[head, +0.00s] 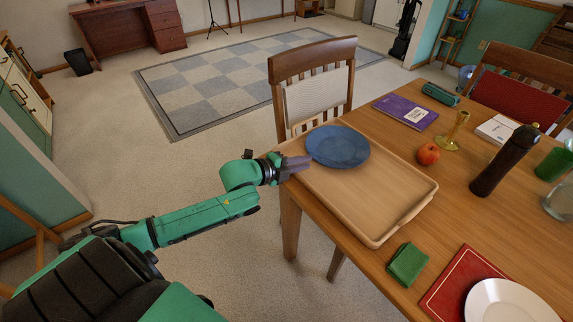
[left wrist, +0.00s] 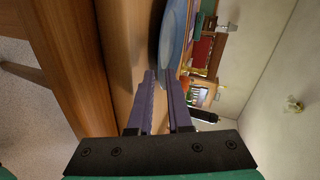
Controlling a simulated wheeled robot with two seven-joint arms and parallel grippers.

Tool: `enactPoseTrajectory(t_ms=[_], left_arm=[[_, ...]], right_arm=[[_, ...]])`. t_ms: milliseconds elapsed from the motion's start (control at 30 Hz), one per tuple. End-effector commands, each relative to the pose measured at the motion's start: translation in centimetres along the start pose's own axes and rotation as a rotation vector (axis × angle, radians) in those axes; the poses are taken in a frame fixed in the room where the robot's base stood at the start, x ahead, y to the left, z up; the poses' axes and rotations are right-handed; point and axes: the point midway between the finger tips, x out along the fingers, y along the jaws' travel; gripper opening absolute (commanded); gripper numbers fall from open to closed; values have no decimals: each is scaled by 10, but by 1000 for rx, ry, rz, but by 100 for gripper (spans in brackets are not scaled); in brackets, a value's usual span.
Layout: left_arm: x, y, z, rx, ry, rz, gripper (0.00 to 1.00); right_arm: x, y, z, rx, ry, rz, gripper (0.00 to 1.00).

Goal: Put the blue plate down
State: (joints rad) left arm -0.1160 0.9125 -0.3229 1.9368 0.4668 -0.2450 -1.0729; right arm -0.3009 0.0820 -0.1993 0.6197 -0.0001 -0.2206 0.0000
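The blue plate (head: 338,147) is at the far left corner of the wooden tray (head: 375,205), hiding part of the tray's rim. It looks nearly level; I cannot tell whether it touches the tray or is slightly above it. My left gripper (head: 305,161) is at the plate's left edge. In the left wrist view the plate (left wrist: 174,35) reaches in between the purple-grey fingers (left wrist: 167,78), which look closed about its rim. My right gripper is not in view.
An apple (head: 428,154), a candlestick (head: 455,130) and a dark bottle (head: 503,162) stand right of the tray. A purple book (head: 405,112) lies behind it, a green cloth (head: 407,264) in front. A chair (head: 312,85) stands behind. The tray's middle and front are empty.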

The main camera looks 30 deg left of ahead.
Motion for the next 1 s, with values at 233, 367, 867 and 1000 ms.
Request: enactPoseTrajectory(t_ms=[233,367,867,1000], left_arm=[[-37,0,-1,0,1,4,17],[-54,-1,-1,-1,2,4,17],[-76,-1,-1,1,3,-1,17],[-77,21,27,-70,-66,20,17]], right_arm=[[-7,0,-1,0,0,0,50],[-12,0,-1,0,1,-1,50],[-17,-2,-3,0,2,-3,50],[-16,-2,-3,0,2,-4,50]])
